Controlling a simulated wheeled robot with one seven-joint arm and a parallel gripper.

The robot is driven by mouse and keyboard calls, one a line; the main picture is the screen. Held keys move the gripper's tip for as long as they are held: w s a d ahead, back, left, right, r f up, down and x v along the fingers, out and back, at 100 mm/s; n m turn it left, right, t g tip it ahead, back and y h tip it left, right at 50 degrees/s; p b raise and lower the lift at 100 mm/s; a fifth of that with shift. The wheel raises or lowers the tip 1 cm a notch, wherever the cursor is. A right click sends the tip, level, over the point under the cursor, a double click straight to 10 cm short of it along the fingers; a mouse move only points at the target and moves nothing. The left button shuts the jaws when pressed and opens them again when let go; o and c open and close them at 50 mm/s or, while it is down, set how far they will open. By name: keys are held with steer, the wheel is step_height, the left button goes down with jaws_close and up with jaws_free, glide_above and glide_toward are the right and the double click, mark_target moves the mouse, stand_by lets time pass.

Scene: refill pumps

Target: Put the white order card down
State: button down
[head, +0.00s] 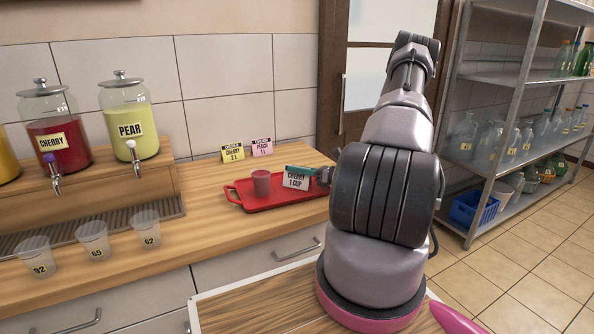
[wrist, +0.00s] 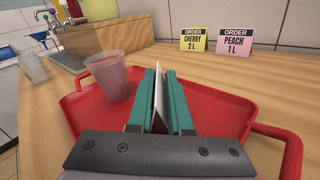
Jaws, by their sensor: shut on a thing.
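The white order card (head: 297,180) reads "CHERRY 1 CUP" in the head view. My gripper (head: 303,169) is shut on it, and the card shows edge-on between the teal fingers (wrist: 159,100) in the wrist view. The card is upright over the red tray (head: 243,204); I cannot tell whether its lower edge touches the tray. A cup with pinkish-red contents (head: 261,183) stands on the tray to the left of the card. The cup also shows in the wrist view (wrist: 113,77), apart from the fingers.
A yellow card (head: 232,154) and a pink card (head: 262,147) stand behind the tray. Cherry (head: 55,140) and pear (head: 130,118) jars stand at the left. Several empty cups (head: 93,240) line the counter front. The counter right of the tray is partly hidden by my arm.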

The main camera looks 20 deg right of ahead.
steer(key=shift+f, duration=0.1)
steer(key=c, duration=0.8)
jaws_free()
steer(key=shift+c, duration=0.2)
